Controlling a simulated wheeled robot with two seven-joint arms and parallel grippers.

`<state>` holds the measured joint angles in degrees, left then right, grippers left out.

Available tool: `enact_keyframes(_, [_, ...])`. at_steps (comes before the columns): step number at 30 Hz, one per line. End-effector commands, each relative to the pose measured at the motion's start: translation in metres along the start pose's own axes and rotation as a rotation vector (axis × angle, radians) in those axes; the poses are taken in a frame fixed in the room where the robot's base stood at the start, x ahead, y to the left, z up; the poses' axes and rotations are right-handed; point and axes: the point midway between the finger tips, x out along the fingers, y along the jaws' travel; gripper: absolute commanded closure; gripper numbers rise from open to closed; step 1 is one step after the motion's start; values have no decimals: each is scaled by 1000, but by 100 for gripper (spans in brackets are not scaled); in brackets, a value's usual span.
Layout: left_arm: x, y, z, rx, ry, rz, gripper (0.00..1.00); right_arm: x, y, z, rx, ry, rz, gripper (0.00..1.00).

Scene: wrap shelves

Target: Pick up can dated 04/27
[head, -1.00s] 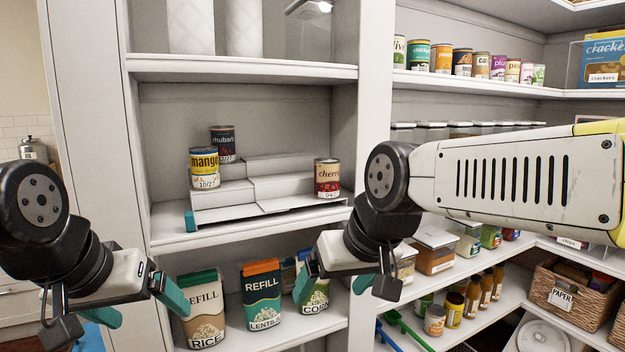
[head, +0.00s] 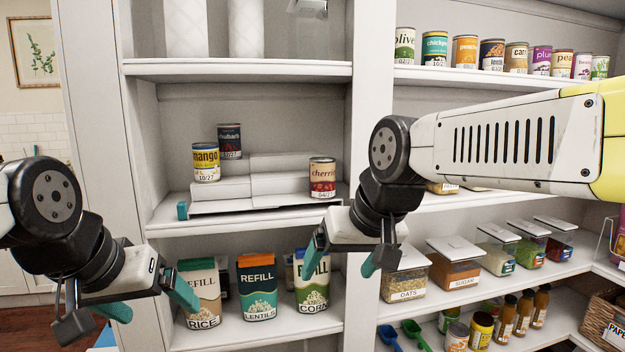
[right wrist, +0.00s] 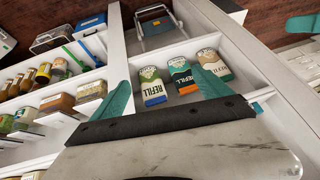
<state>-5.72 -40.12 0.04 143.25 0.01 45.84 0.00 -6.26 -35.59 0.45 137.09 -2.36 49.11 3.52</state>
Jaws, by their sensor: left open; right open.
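The cherries can (head: 322,178), with a dark red label whose date looks like 04/27, stands upright at the right end of a white stepped riser (head: 255,190). The mango can (head: 206,162), dated 10/27, stands at the riser's left. The rhubarb can (head: 229,141) stands behind it on a higher step; its date is too small to read surely. My right gripper (head: 342,255) is open and empty, below the cherries can in the picture and apart from it. It also shows open in the right wrist view (right wrist: 162,82). My left gripper (head: 148,300) is open and empty at the lower left.
Refill bags of rice (head: 201,292), lentils (head: 257,287) and corn (head: 312,283) stand on the shelf below. A row of several cans (head: 465,50) stands on the upper right shelf. A white upright (head: 368,80) divides the shelves. The riser's middle is bare.

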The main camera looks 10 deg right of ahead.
Motion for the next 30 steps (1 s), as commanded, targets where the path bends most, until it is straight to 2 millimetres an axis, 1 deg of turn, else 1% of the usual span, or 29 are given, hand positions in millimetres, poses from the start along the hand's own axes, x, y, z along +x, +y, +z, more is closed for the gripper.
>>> enact_keyframes(1, [0,0,0,0,0,0,12,-2,0,-7,3,-6,5,12])
enact_keyframes(5, [0,0,0,-1,0,0,12,-6,1,-25,14,-21,24,12])
enact_keyframes(11, [0,0,0,0,0,0,12,-13,3,-64,41,-48,65,12])
enact_keyframes(14, [0,0,0,0,0,0,12,-16,4,-88,61,-64,93,12])
enact_keyframes(17, [0,0,0,0,0,0,12,-18,4,-116,88,-79,128,12])
enact_keyframes(21, [0,0,0,0,0,0,12,-18,4,-161,138,-99,190,12])
enact_keyframes(24, [0,0,0,0,0,0,12,-17,4,-189,176,-107,230,12])
enact_keyframes(27, [0,0,0,0,0,0,12,-16,4,-204,202,-109,255,12])
enact_keyframes(30, [0,0,0,0,0,0,12,-14,6,-212,214,-111,266,12])
